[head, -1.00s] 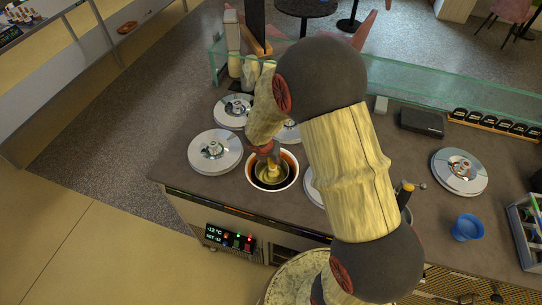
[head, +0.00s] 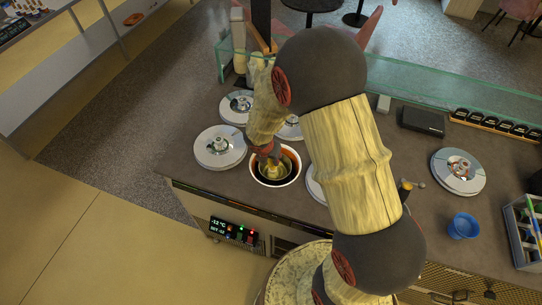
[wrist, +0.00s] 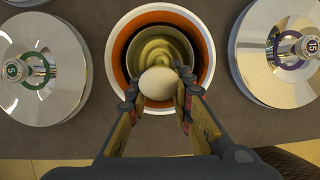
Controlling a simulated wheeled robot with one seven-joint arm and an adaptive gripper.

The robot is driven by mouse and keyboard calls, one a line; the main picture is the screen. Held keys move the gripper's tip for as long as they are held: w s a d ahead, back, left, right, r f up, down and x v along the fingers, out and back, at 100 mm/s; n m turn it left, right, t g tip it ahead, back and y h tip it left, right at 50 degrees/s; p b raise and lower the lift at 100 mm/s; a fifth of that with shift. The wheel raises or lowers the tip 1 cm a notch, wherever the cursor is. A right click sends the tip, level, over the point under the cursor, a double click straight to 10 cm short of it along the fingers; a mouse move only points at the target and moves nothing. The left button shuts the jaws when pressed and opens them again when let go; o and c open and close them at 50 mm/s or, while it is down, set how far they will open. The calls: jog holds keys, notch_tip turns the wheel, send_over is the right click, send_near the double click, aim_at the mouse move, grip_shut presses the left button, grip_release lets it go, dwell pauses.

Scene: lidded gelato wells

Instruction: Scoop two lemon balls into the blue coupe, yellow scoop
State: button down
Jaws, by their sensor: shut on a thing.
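My gripper (head: 268,160) is over an open round well with a white and orange rim (head: 295,178). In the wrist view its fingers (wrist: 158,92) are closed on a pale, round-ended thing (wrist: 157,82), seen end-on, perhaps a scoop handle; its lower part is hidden. Yellowish gelato (wrist: 158,48) shows inside the same well (wrist: 206,62). The blue coupe (head: 463,226) stands upright on the counter at the right, well away from my gripper. A yellow-topped handle (head: 406,187) stands right of my arm, its lower part hidden.
Metal lids flank the well on the left (wrist: 35,70) and right (wrist: 270,50). Another lid (head: 458,171) lies on the right of the counter (head: 405,155). A glass guard (head: 430,95) runs along the back. A grey caddy (head: 515,235) stands at the far right.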

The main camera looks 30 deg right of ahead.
jog(key=shift+w+d+r+g+y+p, duration=0.1)
jog(key=shift+w+d+r+p, duration=0.3)
jog(key=shift+p, duration=0.95)
jog(key=shift+w+d+r+g+y+p, duration=0.1)
jog(key=shift+r+p, duration=0.55)
jog(key=shift+p, duration=0.75)
jog(key=shift+w+d+r+g+y+p, duration=0.1)
jog(key=shift+w+d+r+p, duration=0.3)
jog(key=shift+p, duration=0.95)
notch_tip(320, 180, up, 9)
jog(key=w+d+g+y+p, duration=0.1)
jog(key=d+p, duration=0.1)
jog(key=p, duration=0.6)
jog(key=shift+w, duration=0.4)
jog(key=shift+r, duration=0.1)
